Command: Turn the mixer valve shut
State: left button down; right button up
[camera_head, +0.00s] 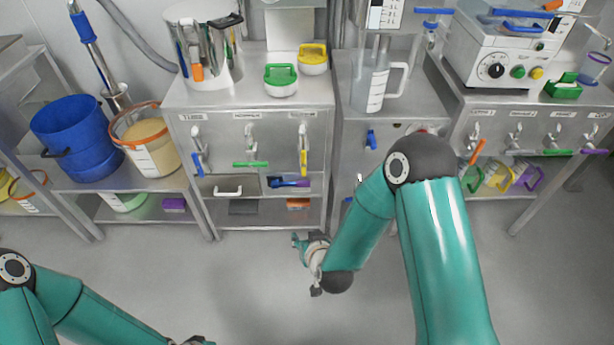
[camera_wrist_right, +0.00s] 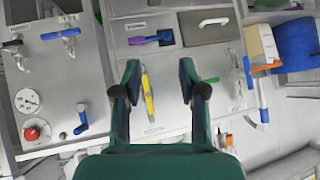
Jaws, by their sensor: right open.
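Several lever valves line the cabinet fronts; their labels are too small to read, so I cannot tell which is the mixer valve. The left cabinet has a blue-lever valve (camera_head: 198,160), a green-lever valve (camera_head: 249,164) and a yellow-lever valve (camera_head: 303,160). The yellow lever hangs down in the head view; in the right wrist view the yellow lever (camera_wrist_right: 148,94) appears between my fingers, beyond them. My right gripper (camera_head: 312,250) is open and empty, apart from the cabinet; it also shows in the wrist view (camera_wrist_right: 160,72). My left gripper (camera_head: 196,341) barely shows at the bottom edge.
A blue valve (camera_head: 371,139) is on the middle cabinet, near a red button (camera_wrist_right: 32,133) and gauge (camera_wrist_right: 27,100). More coloured levers line the right bench. A drawer handle (camera_head: 228,192) and blue-purple item (camera_head: 289,182) lie below the left valves. Floor before the cabinets is clear.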

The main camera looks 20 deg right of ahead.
jog(key=w+d+t+h+b, duration=0.1)
jog(key=w+t+h+b, duration=0.25)
jog(key=w+b, duration=0.2)
jog(key=m+t+h+b, duration=0.1)
jog(key=t+h+b, duration=0.1)
jog(key=t+b, duration=0.2)
send_near(304, 158)
pick_arm(q)
notch_tip(304, 158, down, 14)
jog(key=b, duration=0.1)
pick_arm(e)
jog(key=x, duration=1)
jog(key=shift+w, duration=0.3)
